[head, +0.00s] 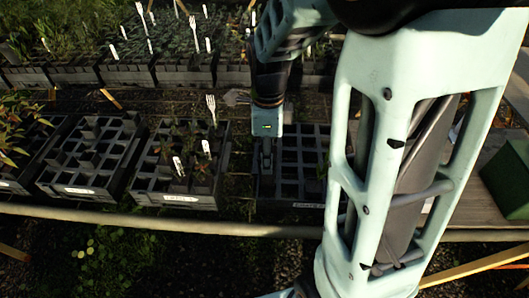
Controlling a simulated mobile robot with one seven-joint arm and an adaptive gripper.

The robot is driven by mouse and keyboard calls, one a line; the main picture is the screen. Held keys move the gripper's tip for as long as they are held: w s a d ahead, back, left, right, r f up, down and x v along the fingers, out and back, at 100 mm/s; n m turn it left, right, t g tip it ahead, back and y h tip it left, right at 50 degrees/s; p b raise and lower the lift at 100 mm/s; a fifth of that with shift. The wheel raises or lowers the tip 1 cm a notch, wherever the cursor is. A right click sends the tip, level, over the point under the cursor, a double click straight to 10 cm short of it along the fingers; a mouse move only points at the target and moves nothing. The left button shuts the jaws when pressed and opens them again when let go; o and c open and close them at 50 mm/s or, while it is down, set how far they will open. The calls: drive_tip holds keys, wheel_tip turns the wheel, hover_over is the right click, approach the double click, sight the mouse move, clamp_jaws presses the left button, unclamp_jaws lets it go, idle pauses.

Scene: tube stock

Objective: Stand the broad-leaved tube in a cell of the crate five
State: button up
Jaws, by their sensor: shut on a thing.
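My gripper (266,152) points down over the left side of a black celled crate (292,193), which is partly hidden behind my arm. The gripper is shut on a slim dark thing at its tips, most likely the broad-leaved tube. Its leaves are hard to make out, and I cannot tell whether its lower end is inside a cell. Several cells of this crate look empty. The front label is too small to read, so I cannot confirm it is crate five.
Left of it stands a crate (176,199) with dark plants, white tags and a fork-shaped marker. Further left is a mostly empty crate (76,188). Planted crates line the back. A pale rail (150,221) runs along the front, and a green box (508,180) stands right.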

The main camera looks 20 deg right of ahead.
sight(267, 185)
drive_tip(key=shift+f+b, duration=1.1)
drive_tip(key=shift+f, duration=0.2)
drive_tip(key=shift+f, duration=0.2)
drive_tip(key=shift+f+b, duration=3.35)
drive_tip(key=shift+f, duration=1.25)
drive_tip(key=shift+s, duration=0.1)
